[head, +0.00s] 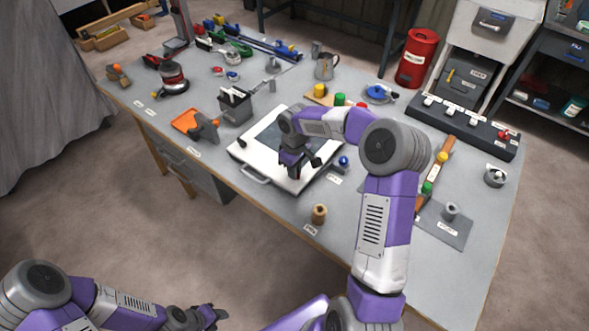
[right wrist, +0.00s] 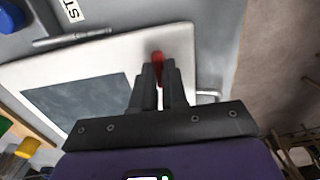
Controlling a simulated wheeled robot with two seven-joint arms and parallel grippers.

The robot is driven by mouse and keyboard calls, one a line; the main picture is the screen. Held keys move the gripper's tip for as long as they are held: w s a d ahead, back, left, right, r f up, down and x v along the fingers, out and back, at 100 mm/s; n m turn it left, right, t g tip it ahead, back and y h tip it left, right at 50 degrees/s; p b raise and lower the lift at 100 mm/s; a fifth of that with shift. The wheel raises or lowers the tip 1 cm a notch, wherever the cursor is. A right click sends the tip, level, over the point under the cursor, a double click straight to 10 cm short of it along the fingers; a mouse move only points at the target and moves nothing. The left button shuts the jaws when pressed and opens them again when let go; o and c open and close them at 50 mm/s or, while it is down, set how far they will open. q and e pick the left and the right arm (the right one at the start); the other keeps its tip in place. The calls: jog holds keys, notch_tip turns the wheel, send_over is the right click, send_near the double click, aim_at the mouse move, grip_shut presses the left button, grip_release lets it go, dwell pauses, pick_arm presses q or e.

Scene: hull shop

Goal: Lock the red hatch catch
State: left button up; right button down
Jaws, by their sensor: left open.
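The white hatch (head: 262,178) with a dark window lies on the workbench, a handle on its front edge. The red hatch catch (right wrist: 157,56) is at the hatch's edge in the right wrist view. My right gripper (right wrist: 159,72) has its two fingers close together with the red catch between their tips. In the head view my right gripper (head: 294,168) is over the right part of the hatch and mostly hides the catch. Whether the catch is locked cannot be told. My left gripper (head: 215,315) is open and empty, low in front of the bench.
A wooden spool-like piece (head: 319,213) and a blue knob (head: 343,161) are near the hatch. A black switch strip (head: 462,124) lies at the right. The bench front left of the spool is clear.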

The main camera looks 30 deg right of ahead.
jog(key=shift+m, duration=0.3)
jog(key=m, duration=0.5)
jog(key=shift+m, duration=0.3)
jog(key=m, duration=0.5)
jog(key=shift+r+p, duration=0.1)
jog(key=shift+p, duration=0.2)
jog(key=m+p, duration=0.1)
jog(key=m, duration=0.2)
jog(key=shift+m, duration=0.4)
jog(key=shift+m+p, duration=0.4)
jog(key=shift+m, duration=1.1)
jog(key=c, duration=1.2)
grip_release()
jog(key=shift+o, duration=0.2)
